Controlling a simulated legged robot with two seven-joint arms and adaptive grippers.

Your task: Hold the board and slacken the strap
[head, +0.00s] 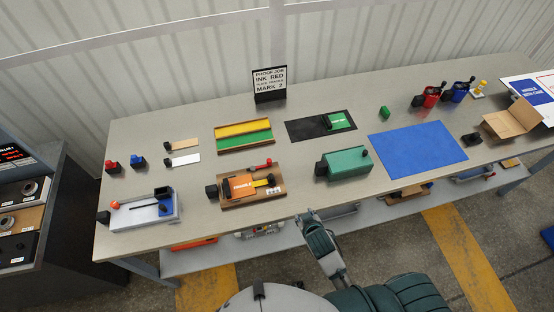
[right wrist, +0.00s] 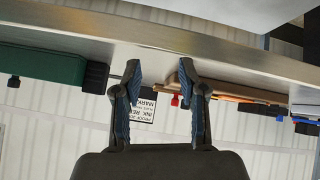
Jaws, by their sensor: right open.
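The wooden board (head: 232,203) lies near the front edge of the table, left of the green box. An orange card (head: 240,187) lies on it, with a yellow strap (head: 262,182) and dark block beside the card. A black knob (head: 211,191) sits at its left end and a red-ended lever (head: 262,164) at its back. My right gripper (head: 307,215) is at the front edge, right of the board and apart from it. In the right wrist view its jaws (right wrist: 160,90) are open and empty; the board's brown edge (right wrist: 240,91) shows beyond them, upside down. My left gripper is not in view.
A green box (head: 344,164) stands right of the board. A grey fixture (head: 145,215) stands left. A yellow-green tray (head: 243,136) is behind. A blue mat (head: 416,148) lies right. Bare tabletop separates these. The table edge (right wrist: 150,35) crosses the right wrist view.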

